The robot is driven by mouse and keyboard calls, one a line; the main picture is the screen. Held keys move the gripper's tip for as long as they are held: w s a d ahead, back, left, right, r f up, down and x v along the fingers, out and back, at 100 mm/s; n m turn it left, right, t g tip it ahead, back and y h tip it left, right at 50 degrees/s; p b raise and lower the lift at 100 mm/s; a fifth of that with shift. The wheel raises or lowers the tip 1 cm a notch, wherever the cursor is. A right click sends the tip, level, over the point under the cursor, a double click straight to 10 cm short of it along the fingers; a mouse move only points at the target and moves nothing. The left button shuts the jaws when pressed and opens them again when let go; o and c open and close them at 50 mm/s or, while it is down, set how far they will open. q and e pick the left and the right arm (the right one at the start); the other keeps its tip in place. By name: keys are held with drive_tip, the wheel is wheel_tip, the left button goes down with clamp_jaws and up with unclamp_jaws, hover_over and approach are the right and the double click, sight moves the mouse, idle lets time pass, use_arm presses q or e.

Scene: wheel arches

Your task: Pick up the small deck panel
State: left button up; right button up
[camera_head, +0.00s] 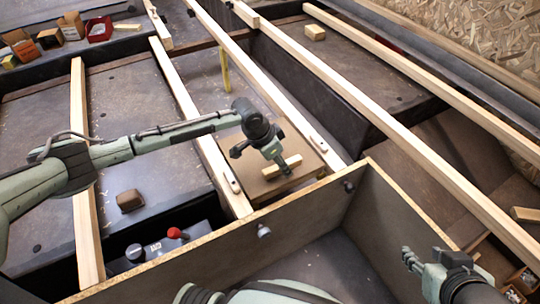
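What looks like the small deck panel is a brown board (262,188) in the middle of the view, between two pale wooden beams. A short pale wooden block (293,162) lies across its top like a handle. My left gripper (277,160) points down at this block from above. Its fingertips overlap the block, and I cannot tell whether they touch or grip it. My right gripper (408,259) is at the lower right, pointing left, well away from the panel. Its fingertips look slightly apart with nothing between them.
Long pale beams (345,85) cross the view over dark boxes. A low wooden wall (225,243) with knobs stands in front of the panel. A red knob (175,233), a brown block (130,200), a small pale block (315,32) and a red bin (99,29) also show.

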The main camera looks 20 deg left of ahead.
use_arm(q)
drive_tip(key=shift+c, duration=0.6)
clamp_jaws()
drive_tip(key=shift+r, duration=0.15)
drive_tip(key=shift+r, duration=0.1)
